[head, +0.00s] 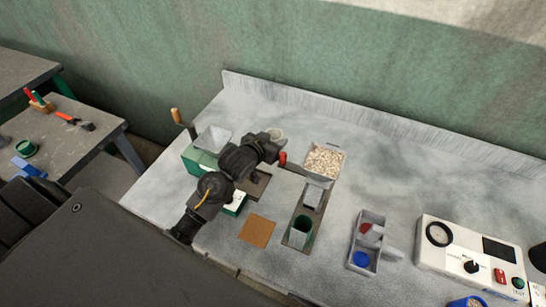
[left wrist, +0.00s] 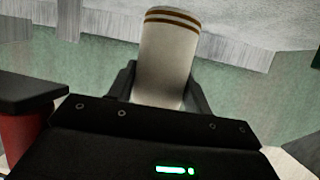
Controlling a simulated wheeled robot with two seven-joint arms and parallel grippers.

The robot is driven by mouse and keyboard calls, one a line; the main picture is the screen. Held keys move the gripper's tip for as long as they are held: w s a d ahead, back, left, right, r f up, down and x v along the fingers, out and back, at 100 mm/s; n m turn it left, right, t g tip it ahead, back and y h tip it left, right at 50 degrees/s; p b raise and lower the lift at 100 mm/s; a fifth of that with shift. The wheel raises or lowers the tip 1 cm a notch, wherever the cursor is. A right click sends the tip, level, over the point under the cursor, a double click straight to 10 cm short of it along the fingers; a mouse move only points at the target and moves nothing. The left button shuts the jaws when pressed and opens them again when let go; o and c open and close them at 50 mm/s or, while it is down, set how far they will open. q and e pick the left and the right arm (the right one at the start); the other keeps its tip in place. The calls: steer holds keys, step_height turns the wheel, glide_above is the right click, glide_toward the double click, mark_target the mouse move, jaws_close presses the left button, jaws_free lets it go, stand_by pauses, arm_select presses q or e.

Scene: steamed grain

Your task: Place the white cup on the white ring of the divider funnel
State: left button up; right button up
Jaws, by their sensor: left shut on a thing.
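The white cup (left wrist: 168,55), with brown stripes near one end, is between the fingers of my left gripper (left wrist: 165,92) in the left wrist view. My left gripper is shut on it. In the head view a small pale round rim, likely the cup (head: 277,132), shows at the end of my left gripper (head: 273,141), above the bench. A grey funnel-like hopper (head: 213,138) sits on a green box (head: 198,160), left of the gripper. I cannot make out a white ring there; my arm hides part of this area. My right gripper is not in view.
A tray of pale grain (head: 324,161) stands right of the gripper, near a red handle (head: 282,158).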

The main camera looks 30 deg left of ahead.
arm_select(q)
step_height(320, 180, down, 3)
steer(key=shift+a, duration=0.1)
steer(key=shift+f, duration=0.55)
step_height(320, 180, down, 4)
steer(key=shift+p, duration=0.65)
steer(key=shift+f, duration=0.1)
steer(key=shift+f, duration=0.2)
steer(key=o, duration=1)
steer(key=shift+c, duration=0.2)
steer(key=shift+r, duration=0.15)
